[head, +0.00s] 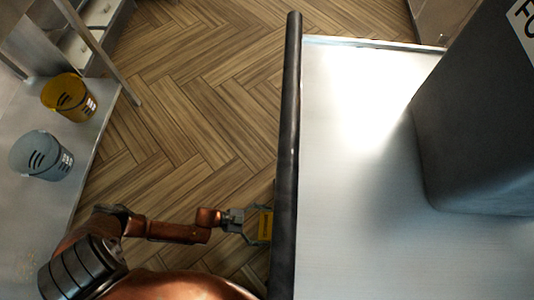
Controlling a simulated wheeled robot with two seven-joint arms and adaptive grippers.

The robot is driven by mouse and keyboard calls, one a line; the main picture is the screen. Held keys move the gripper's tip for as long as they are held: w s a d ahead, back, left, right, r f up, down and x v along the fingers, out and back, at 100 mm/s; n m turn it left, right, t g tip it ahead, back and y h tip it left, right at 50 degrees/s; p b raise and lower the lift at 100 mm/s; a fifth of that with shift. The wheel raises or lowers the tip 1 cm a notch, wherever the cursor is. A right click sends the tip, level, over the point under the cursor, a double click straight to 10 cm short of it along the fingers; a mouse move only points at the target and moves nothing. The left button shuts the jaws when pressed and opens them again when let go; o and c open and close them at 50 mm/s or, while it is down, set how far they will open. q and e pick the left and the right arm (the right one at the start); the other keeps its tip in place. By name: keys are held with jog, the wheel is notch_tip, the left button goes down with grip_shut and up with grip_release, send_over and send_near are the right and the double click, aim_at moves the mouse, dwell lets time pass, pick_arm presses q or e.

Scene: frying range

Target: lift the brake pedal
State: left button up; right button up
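A small yellow piece (265,224), which looks like the brake pedal, shows just left of the dark bar along the steel surface's edge. Part of it may be hidden under that bar. My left gripper (258,225) reaches it from the left, with its fingers spread apart, one on the upper side and one on the lower side of the yellow piece. I cannot tell whether the fingers touch it or are above it. My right gripper is not in view.
A steel surface (350,255) with a dark bar (290,110) along its left edge fills the right, bearing a large dark box (475,130). A yellow bucket (66,97) and a grey bucket (38,156) stand on a left counter (88,150). Wooden floor (190,110) lies between.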

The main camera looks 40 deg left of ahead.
pick_arm(q)
jog(key=c, duration=1.4)
jog(key=shift+o, duration=0.2)
